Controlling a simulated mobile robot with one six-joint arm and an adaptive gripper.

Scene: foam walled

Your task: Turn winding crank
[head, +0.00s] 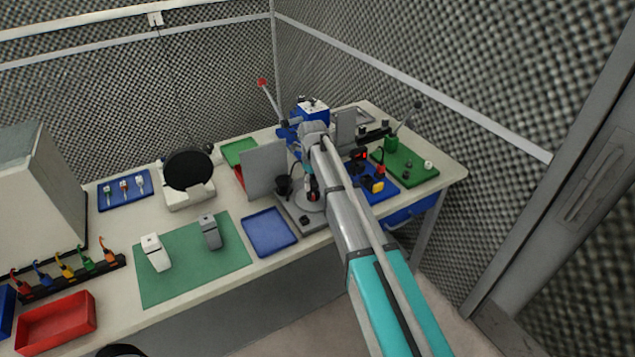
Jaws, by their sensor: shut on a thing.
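A grey unit with a flat base and a round disc (308,203) stands near the front edge of the bench; it looks like the winding device. My gripper (312,190) is small and dark in the head view, reaching down at this disc below my wrist. It is shut on what appears to be the crank's handle. The handle and the fingertips are mostly hidden by my arm and too small to make out. The crank's angle cannot be told.
A grey upright panel (264,170) and a dark cup (284,186) stand close left of my gripper. A blue tray (269,232) lies front left. A blue board (381,193) and a green board (416,174) with a lever lie right. A red-tipped rod (270,98) rises behind.

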